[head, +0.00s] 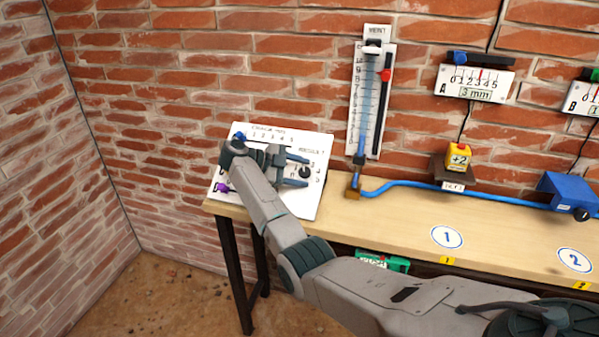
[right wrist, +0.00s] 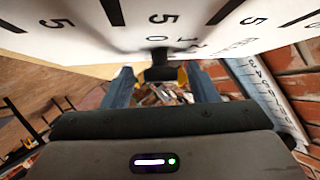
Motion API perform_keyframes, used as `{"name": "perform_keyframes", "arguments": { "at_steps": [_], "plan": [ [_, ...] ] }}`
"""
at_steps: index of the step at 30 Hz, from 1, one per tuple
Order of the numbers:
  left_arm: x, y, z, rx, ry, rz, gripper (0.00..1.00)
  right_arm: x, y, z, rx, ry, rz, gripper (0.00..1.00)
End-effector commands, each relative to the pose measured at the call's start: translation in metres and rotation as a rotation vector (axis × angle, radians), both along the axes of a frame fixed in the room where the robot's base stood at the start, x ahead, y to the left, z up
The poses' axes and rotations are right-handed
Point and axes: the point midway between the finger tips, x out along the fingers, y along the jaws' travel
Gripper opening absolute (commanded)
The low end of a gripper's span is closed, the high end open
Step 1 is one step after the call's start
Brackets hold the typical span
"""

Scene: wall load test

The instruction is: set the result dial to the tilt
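The white result panel (head: 318,196) leans on the left end of the bench, with a result dial (head: 304,172), a black knob ringed by numbers. My right gripper (head: 301,171) is at the panel with its two blue fingers apart. In the right wrist view the knob (right wrist: 160,73) shows between the fingertips (right wrist: 161,84), with a gap on each side. I cannot tell where its pointer stands. Gauge A (head: 474,80) reads 3 mm. Gauge B (head: 586,98) is cut off by the right edge. My left gripper is not in view.
A tall wall scale (head: 370,100) with a red marker (head: 384,75) connects to a blue tube (head: 410,183) along the bench (head: 390,212). A yellow +2 block (head: 459,157) sits on a brown shelf. A purple knob (head: 222,187) and blue slider (head: 239,136) are on the panel.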

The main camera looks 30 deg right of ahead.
Motion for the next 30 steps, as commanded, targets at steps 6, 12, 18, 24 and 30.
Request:
{"name": "perform_keyframes", "arguments": {
  "at_steps": [6, 12, 18, 24, 30],
  "plan": [
    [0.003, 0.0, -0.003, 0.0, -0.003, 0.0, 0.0, 0.002, 0.005, 0.002, 0.0, -0.001, 0.001, 0.53],
    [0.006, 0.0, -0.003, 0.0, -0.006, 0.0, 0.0, 0.014, 0.035, 0.019, 0.002, -0.001, 0.003, 0.53],
    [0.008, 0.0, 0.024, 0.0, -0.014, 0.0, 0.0, 0.025, 0.066, 0.038, 0.0, 0.003, 0.002, 0.53],
    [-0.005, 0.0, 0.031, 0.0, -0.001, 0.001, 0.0, 0.033, 0.085, 0.042, 0.001, 0.002, 0.001, 0.53],
    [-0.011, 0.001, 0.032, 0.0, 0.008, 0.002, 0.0, 0.035, 0.093, 0.042, 0.0, 0.0, 0.0, 0.53]
  ]
}}
